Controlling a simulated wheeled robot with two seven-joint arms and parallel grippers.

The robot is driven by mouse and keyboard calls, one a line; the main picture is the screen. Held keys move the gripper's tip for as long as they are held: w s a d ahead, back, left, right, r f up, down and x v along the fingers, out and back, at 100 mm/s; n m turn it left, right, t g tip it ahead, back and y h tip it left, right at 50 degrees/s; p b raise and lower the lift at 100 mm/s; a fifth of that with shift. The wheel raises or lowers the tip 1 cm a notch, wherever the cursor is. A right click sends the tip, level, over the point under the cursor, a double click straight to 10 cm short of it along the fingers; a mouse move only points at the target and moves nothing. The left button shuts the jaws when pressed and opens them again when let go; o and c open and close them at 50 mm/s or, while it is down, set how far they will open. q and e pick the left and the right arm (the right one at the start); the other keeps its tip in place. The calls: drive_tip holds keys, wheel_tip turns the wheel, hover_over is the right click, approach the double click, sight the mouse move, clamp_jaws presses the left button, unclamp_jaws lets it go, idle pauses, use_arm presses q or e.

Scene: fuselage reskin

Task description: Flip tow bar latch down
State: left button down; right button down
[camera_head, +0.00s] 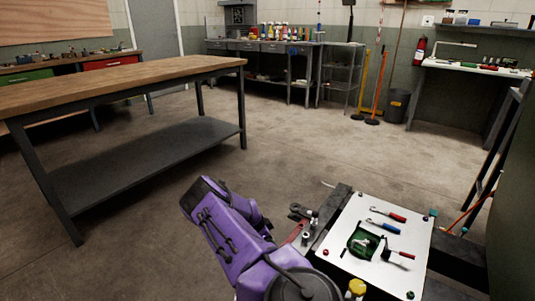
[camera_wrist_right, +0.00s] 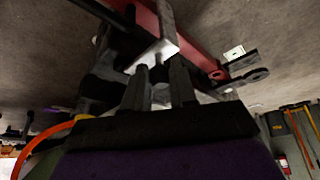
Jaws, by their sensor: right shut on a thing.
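The red tow bar (camera_wrist_right: 186,30) runs across the top of the right wrist view, with a grey metal fork end (camera_wrist_right: 245,75) at its right. A bright metal piece, which looks like the latch (camera_wrist_right: 156,52), is in front of it. My right gripper (camera_wrist_right: 158,85) has its two dark fingers close together around the lower part of this piece. Whether the latch is up or down I cannot tell. In the head view a short red part of the tow bar (camera_head: 297,233) shows beside my purple right arm, which hides much of it. My left gripper is not in view.
A cart with a white top (camera_head: 345,262) carrying red- and blue-handled tools stands right of my arm. A wooden workbench (camera_head: 120,80) is at left. Shelves, poles, a bin (camera_head: 396,105) and a red extinguisher (camera_head: 419,50) line the back. The middle floor is clear.

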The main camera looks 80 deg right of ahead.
drive_tip(key=c, duration=0.9)
unclamp_jaws()
drive_tip(key=shift+s+d, duration=0.1)
drive_tip(key=shift+s, duration=0.1)
drive_tip(key=shift+f, duration=0.1)
drive_tip(key=shift+w, duration=0.1)
drive_tip(key=shift+w+r, duration=0.1)
drive_tip(key=shift+r, duration=0.1)
drive_tip(key=p+v, duration=0.3)
drive_tip(key=v, duration=0.7)
